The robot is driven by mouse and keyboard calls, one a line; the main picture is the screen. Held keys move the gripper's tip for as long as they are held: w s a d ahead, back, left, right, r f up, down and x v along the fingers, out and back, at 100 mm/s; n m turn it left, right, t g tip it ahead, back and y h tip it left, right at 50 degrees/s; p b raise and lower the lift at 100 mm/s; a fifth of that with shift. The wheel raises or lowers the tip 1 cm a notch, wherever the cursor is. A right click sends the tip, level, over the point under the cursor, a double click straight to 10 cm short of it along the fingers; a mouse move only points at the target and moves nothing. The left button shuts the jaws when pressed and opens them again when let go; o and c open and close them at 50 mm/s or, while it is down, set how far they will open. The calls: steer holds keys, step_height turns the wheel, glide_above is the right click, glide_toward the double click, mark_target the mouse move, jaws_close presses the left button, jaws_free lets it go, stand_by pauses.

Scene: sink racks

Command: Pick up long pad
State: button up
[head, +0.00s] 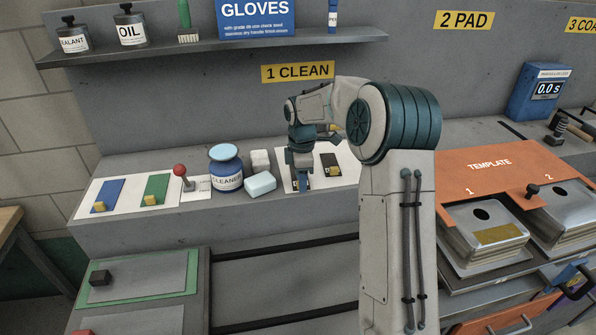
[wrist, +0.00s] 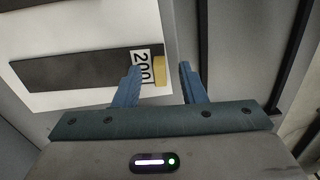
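A long dark strip (wrist: 70,71) with a white "200" label (wrist: 141,66) and a yellow end (wrist: 160,70) lies on a white board in the wrist view. I cannot tell for sure that it is the long pad. My gripper (wrist: 157,76) is open, its two blue fingers apart near the yellow end, with nothing held. In the head view my gripper (head: 301,183) is low over the white board (head: 349,160), and my arm hides part of it. A dark block (head: 331,164) with a yellow end lies there just right of my gripper.
Left of the gripper stand a blue cleaner jar (head: 226,170), pale blocks (head: 261,183) and a red-knobbed lever (head: 181,171). A blue pad (head: 108,194) and green pad (head: 155,186) lie farther left. An orange template (head: 487,165) is at right. A shelf (head: 200,46) runs above.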

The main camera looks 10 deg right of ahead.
jaws_close()
